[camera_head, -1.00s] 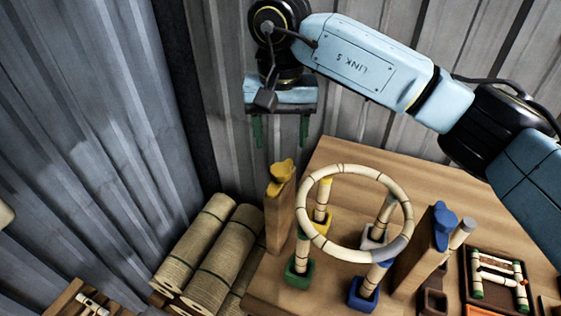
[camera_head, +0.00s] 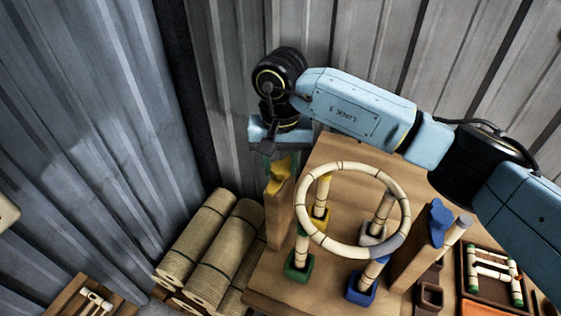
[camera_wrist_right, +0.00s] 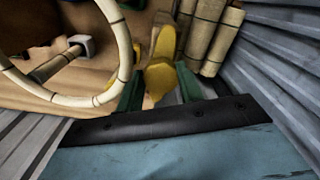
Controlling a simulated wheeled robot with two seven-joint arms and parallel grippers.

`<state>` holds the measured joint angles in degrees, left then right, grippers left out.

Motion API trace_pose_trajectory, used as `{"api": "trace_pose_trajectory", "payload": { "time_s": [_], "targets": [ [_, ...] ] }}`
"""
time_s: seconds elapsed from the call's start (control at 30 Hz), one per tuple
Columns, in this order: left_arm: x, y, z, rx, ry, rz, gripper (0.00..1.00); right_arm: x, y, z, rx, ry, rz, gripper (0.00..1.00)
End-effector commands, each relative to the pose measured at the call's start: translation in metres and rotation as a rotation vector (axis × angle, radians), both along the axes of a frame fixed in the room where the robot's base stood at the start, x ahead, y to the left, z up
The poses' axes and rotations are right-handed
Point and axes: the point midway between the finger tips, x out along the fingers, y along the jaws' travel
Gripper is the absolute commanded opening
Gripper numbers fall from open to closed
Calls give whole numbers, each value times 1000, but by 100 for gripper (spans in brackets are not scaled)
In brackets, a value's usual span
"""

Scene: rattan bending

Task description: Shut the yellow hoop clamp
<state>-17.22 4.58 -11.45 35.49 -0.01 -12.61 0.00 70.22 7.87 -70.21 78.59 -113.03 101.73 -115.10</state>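The yellow hoop clamp (camera_head: 279,178) sits on top of a wooden post at the hoop's left; its upper part is partly hidden by my right gripper in the head view. In the right wrist view the yellow clamp (camera_wrist_right: 164,78) lies between my two green fingers. My right gripper (camera_wrist_right: 160,90) is open, with the fingers spread on either side of the clamp; contact cannot be told. The rattan hoop (camera_head: 309,232) rests at the tops of several short rattan posts beside the clamp. My left gripper is not in view.
A blue clamp (camera_head: 438,225) tops another wooden post at the hoop's right. Yellow, green, blue and white sockets stand on the wooden table (camera_head: 340,150). Rolled mats (camera_head: 226,255) lie left of it. A tray (camera_head: 468,285) with rattan pieces is at right. Corrugated walls stand behind.

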Motion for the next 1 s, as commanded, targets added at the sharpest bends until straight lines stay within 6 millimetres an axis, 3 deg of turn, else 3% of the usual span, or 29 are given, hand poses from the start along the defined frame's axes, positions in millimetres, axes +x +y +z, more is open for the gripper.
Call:
{"api": "trace_pose_trajectory", "payload": {
  "time_s": [0.03,0.17,0.57,1.0],
  "targets": [
    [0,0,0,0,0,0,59,0,0,0,0,0,0,30],
    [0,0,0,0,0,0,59,0,0,0,0,0,0,14],
    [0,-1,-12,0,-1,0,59,0,0,-1,-1,-2,-82,14],
    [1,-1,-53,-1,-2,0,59,1,2,-3,0,-3,-451,14]
  ]
}}
